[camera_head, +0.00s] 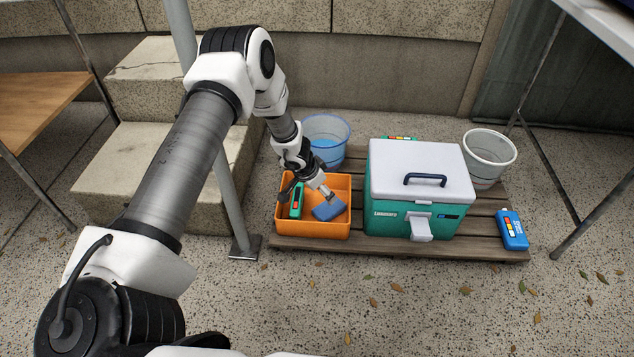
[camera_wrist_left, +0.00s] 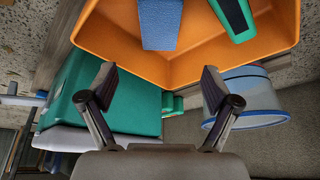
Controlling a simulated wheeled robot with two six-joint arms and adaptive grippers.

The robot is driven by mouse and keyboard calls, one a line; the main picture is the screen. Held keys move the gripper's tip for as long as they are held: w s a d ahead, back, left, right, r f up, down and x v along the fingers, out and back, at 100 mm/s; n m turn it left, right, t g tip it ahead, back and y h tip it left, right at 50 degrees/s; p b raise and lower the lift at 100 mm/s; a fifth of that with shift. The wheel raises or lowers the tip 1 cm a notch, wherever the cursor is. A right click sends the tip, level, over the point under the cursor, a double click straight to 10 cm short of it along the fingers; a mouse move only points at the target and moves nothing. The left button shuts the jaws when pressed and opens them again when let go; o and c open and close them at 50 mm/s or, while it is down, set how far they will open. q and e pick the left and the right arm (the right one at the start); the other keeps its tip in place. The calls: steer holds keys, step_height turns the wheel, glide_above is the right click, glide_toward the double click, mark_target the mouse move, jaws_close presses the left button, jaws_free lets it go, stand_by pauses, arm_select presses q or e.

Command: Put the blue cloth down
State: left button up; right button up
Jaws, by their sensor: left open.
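The blue cloth (camera_head: 328,210) lies in the right part of an orange bin (camera_head: 315,230). It also shows in the left wrist view (camera_wrist_left: 160,25), at the top, beyond my fingertips. My left gripper (camera_head: 326,194) reaches down over the bin, close to the cloth. In the left wrist view, my left gripper (camera_wrist_left: 158,78) has its two fingers spread wide with nothing between them. The cloth appears apart from the fingers. My right gripper is not in view.
A green and dark item (camera_head: 297,200) shares the bin. A green cooler with a white lid (camera_head: 420,175) stands right of the bin on a wooden pallet (camera_head: 400,246). A blue bucket (camera_head: 328,135), a white bucket (camera_head: 489,155) and a blue box (camera_head: 512,230) are nearby. A metal pole (camera_head: 232,200) stands left.

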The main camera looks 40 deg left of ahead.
arm_select(q)
steer(key=s+d+f+n+g, duration=0.1)
steer(key=s+d, duration=0.4)
steer(key=s, duration=0.6)
steer(key=s+d+f+n+g, duration=0.1)
steer(key=s+d, duration=0.3)
steer(key=s, duration=0.7)
steer(key=s+d+f+n+g, duration=0.1)
steer(key=s+d, duration=0.4)
steer(key=s, duration=0.7)
steer(key=shift+d+f+g+y, duration=0.3)
steer(key=shift+g+y, duration=0.1)
steer(key=shift+g, duration=0.1)
steer(key=shift+w, duration=0.1)
